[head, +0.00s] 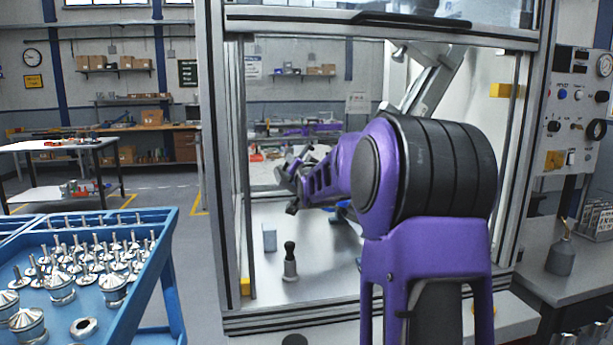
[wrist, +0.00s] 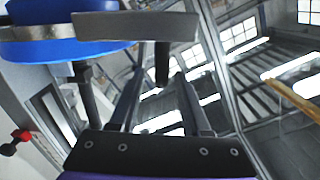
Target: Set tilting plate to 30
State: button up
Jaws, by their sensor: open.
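The tilting plate is mostly hidden behind my arm in the head view; only a bit of a blue part (head: 347,211) shows inside the enclosure. In the wrist view a blue round part with a metal rim (wrist: 45,33) fills the upper left. A flat grey bar (wrist: 135,26) crosses in front of it, near my fingers. I cannot tell whether they touch, and no angle scale is readable. My gripper (head: 291,183) is inside the enclosure, left of the blue part.
The enclosure's metal frame (head: 224,200) stands around my arm. A dark-topped grey post (head: 290,265) and a small grey block (head: 269,238) stand on its floor. A blue cart (head: 150,265) with metal parts is at left. A control panel (head: 575,105) is at right.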

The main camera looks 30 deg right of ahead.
jog(key=v, duration=1.2)
jog(key=shift+s+a+r, duration=0.1)
